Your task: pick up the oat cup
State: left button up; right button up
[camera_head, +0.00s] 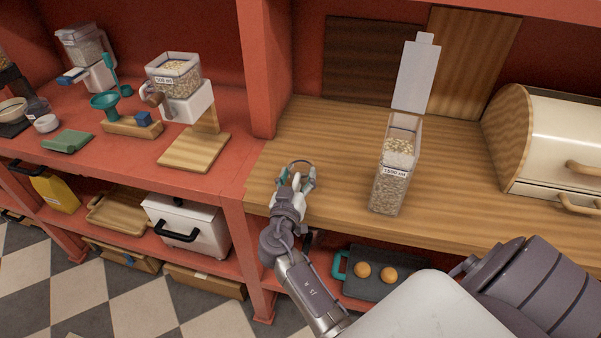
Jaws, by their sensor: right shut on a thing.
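My right gripper (297,182) is at the front left edge of the wooden counter. Its fingers are shut around a small round cup (299,163), which I take to be the oat cup. Only the cup's ring-like rim shows clearly; the fingers hide most of its body. I cannot tell whether it touches the counter or what is in it. A tall clear canister (391,186) of oat-like flakes, labelled and with its lid standing open, is to the right of the gripper. My left gripper is not in view.
The wooden counter (335,140) is clear between cup and canister. A bread box (560,140) stands at the right. A red upright (262,70) divides off the left shelf, which holds a dispenser (180,85) and a green funnel (104,101). A dark tray (385,284) lies below.

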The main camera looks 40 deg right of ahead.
jog(key=shift+c, duration=1.2)
jog(key=c, duration=0.5)
grip_shut()
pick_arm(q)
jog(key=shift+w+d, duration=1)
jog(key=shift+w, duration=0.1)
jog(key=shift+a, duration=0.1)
